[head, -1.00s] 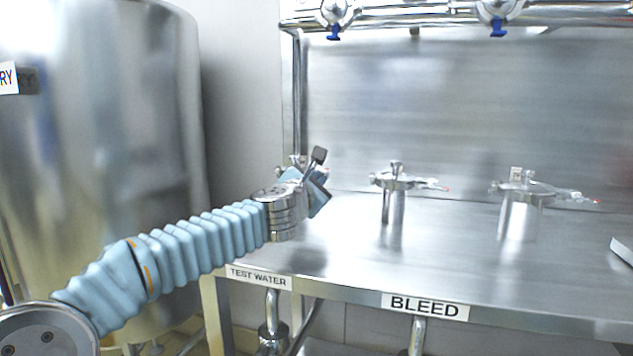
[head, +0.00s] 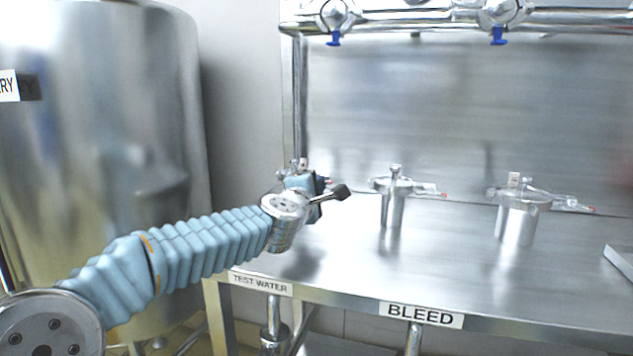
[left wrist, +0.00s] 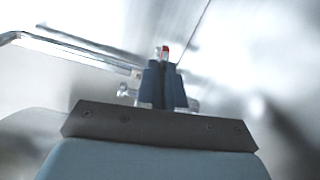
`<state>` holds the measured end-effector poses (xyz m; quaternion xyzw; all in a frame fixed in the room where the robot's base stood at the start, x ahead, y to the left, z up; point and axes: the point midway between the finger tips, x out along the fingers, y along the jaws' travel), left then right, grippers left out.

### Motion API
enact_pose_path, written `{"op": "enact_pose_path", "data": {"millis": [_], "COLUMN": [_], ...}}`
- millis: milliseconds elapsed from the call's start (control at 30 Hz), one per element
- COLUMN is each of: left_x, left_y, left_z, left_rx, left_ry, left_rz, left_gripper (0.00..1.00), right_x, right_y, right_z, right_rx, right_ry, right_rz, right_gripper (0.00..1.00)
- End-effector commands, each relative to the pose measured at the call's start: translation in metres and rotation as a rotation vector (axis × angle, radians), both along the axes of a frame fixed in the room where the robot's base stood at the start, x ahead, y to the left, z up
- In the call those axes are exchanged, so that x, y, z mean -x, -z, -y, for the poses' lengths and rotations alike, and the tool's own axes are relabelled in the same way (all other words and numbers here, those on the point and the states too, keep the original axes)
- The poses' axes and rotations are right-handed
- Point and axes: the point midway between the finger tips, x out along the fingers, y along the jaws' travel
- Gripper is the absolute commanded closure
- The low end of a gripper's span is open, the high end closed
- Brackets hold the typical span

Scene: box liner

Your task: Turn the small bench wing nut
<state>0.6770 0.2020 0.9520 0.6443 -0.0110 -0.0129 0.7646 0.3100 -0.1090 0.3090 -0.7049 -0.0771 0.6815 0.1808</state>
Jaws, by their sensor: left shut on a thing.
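My left gripper (head: 312,182) is at the left end of the steel bench, at a small clamped fitting (head: 301,164) that it mostly hides. In the left wrist view, its dark blue fingers (left wrist: 164,70) are close together, pressed on a small part between them. A red-tipped piece (left wrist: 165,50) shows just beyond the fingertips. The held part looks to be the small wing nut, but the fingers cover it. Metal bits of the fitting show beside the fingers (left wrist: 128,90). My right gripper is in no view.
The bench (head: 340,265) carries two more clamped fittings, a slim one (head: 393,205) and a wider one (head: 518,215). A large steel tank (head: 100,150) stands left. A pipe with blue-handled valves (head: 420,18) runs above. The bench's front middle is clear.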

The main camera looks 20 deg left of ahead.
Motion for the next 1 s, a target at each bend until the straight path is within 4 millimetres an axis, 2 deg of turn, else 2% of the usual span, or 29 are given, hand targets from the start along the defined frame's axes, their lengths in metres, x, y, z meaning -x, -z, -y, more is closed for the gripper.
{"op": "enact_pose_path", "data": {"millis": [333,867,900,1000], "left_x": [-0.0001,-0.0001,-0.0001,-0.0001], "left_y": [0.0008,0.0017,0.0018,0.0015], "left_z": [0.0007,0.0007,0.0008,0.0007], "left_rx": [-0.134,-0.154,-0.154,-0.154], "left_ry": [0.001,0.002,0.002,0.001], "left_rz": [0.003,0.003,0.003,0.003], "left_gripper": [1.00,1.00,0.87,0.71], "right_x": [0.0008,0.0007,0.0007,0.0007], "right_y": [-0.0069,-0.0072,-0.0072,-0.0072], "right_z": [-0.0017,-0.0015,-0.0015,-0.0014], "right_rx": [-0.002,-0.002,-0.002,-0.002], "right_ry": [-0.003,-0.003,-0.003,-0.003], "right_rz": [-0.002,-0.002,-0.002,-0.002], "right_gripper": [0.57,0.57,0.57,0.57]}}
